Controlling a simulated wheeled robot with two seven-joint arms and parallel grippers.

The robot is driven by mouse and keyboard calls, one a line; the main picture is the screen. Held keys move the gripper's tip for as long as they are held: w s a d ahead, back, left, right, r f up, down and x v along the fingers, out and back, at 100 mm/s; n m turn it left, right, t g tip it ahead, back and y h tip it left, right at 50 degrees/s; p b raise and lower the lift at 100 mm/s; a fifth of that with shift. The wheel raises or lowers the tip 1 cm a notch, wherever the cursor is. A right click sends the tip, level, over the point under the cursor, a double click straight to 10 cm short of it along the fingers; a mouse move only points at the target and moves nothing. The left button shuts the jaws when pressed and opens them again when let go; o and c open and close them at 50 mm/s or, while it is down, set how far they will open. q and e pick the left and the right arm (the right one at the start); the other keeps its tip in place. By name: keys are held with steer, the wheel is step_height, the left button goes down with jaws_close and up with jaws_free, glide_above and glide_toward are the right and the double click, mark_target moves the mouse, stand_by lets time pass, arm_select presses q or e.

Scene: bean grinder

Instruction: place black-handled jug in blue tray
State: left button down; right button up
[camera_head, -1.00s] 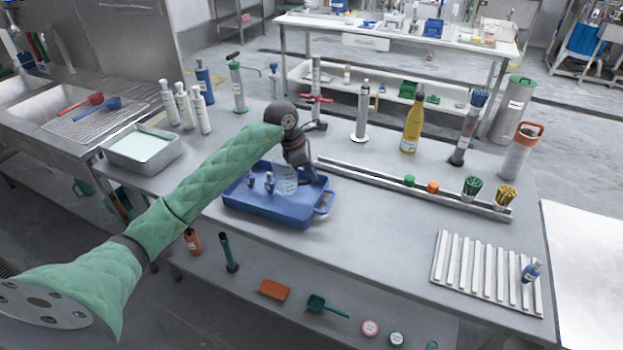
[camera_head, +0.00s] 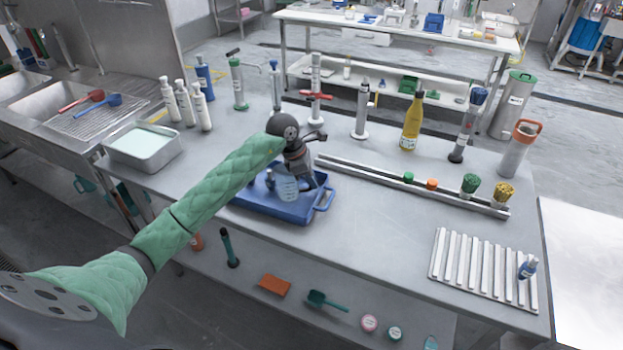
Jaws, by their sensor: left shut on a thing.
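The blue tray (camera_head: 322,208) sits on the near left part of the grey table. My left gripper (camera_head: 304,178) is over the tray, pointing down, and is shut on the clear, bluish jug (camera_head: 287,188). The jug looks slightly tilted and is over the tray's inside. I cannot tell whether its base touches the tray floor. Its black handle merges with the dark gripper and is mostly hidden. A small bottle in the tray is partly hidden by my arm. My right gripper is not in view.
A metal rail (camera_head: 385,178) lies right of the tray. A white slatted rack (camera_head: 480,268) is at the right front. A yellow bottle (camera_head: 411,125) and several other bottles stand behind. A steel pan (camera_head: 140,160) sits at left.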

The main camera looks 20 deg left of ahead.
arm_select(q)
steer(key=shift+f, duration=0.1)
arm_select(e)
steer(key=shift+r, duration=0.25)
arm_select(q)
steer(key=c, duration=1.5)
jaws_free()
steer(key=shift+o, duration=0.2)
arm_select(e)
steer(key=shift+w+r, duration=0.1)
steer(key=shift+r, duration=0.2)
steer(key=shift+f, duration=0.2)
